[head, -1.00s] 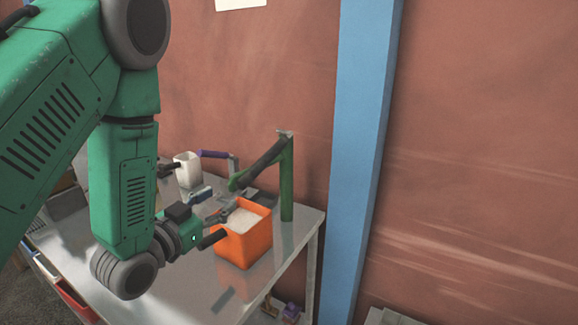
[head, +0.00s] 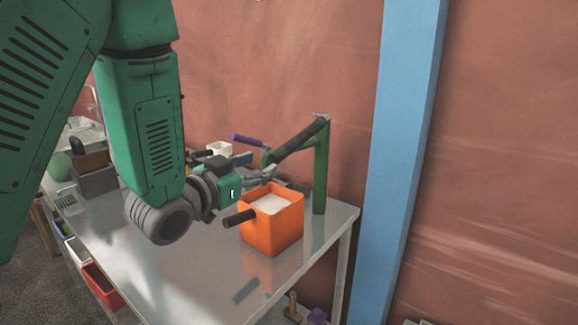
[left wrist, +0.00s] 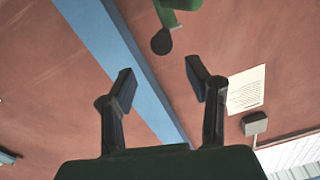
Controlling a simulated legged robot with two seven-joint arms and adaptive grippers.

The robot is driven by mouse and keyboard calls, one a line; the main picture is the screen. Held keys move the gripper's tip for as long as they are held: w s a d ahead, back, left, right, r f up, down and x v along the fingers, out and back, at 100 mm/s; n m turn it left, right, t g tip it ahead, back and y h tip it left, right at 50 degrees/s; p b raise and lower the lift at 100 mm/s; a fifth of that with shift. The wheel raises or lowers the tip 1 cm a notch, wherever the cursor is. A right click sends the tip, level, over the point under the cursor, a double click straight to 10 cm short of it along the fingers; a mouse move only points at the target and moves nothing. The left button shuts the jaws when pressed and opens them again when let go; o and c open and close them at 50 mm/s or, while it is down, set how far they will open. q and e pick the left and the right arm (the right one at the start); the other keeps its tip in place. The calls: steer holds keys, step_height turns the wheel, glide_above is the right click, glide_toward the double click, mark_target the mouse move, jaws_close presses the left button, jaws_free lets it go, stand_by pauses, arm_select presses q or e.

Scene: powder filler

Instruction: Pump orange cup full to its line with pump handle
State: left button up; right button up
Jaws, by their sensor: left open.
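The orange cup (head: 271,235) stands upright near the table's right corner, with its dark handle (head: 240,218) toward the left. White powder (head: 271,204) shows inside below the rim; I cannot see a fill line. Behind it stands the pump's green post (head: 320,170), with a dark sloping lever (head: 300,139) running down to the left. A purple bar (head: 247,139) shows beyond the lever. My right gripper is not in view.
A white cup (head: 219,149) stands farther back on the table (head: 205,272). Grey boxes (head: 96,180) are at the left. The table's front left is clear. A red wall and a blue pillar (head: 405,150) bound the right.

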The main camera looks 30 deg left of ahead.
mark_target(287, 149)
arm_select(q)
steer(key=w, duration=0.9)
steer(key=shift+w+a, duration=0.1)
steer(key=shift+w, duration=1)
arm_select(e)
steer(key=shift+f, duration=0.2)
arm_select(q)
steer(key=shift+p, duration=0.3)
jaws_close()
